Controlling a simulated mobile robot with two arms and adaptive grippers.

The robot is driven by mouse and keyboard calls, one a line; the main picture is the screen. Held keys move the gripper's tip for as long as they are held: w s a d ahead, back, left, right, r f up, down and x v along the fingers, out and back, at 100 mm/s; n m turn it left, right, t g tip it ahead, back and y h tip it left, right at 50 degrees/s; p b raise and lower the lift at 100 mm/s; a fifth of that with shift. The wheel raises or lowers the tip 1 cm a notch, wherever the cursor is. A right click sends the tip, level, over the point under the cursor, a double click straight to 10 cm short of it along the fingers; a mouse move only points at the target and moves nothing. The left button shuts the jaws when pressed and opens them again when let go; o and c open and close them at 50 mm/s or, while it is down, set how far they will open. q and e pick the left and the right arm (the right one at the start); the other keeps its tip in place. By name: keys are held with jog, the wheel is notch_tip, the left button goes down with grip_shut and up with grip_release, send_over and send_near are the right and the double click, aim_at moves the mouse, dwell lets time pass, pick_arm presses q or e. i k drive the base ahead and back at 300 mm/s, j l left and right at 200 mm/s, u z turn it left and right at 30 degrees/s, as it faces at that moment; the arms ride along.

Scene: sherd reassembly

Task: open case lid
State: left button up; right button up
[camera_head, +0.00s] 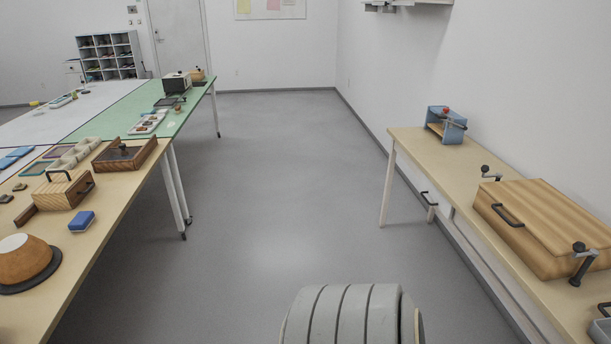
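A wooden case (545,233) with striped grain sits on the right table. Its lid (555,210) looks closed. A dark bar handle (508,215) is on the side facing the aisle. Black crank-like fittings stand at its near end (583,262) and far end (489,173). Neither of my grippers shows in the head view. A grey ribbed rounded part at the bottom centre looks like part of my own arm.
The right table (437,158) also bears a blue device (446,124) at its far end. The left table (118,215) holds a wooden box (63,190), a blue block (82,221) and a bowl (23,259). The grey floor aisle (280,190) between the tables is clear.

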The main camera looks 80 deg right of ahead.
aim_at(556, 221)
jog(key=z, duration=3.7)
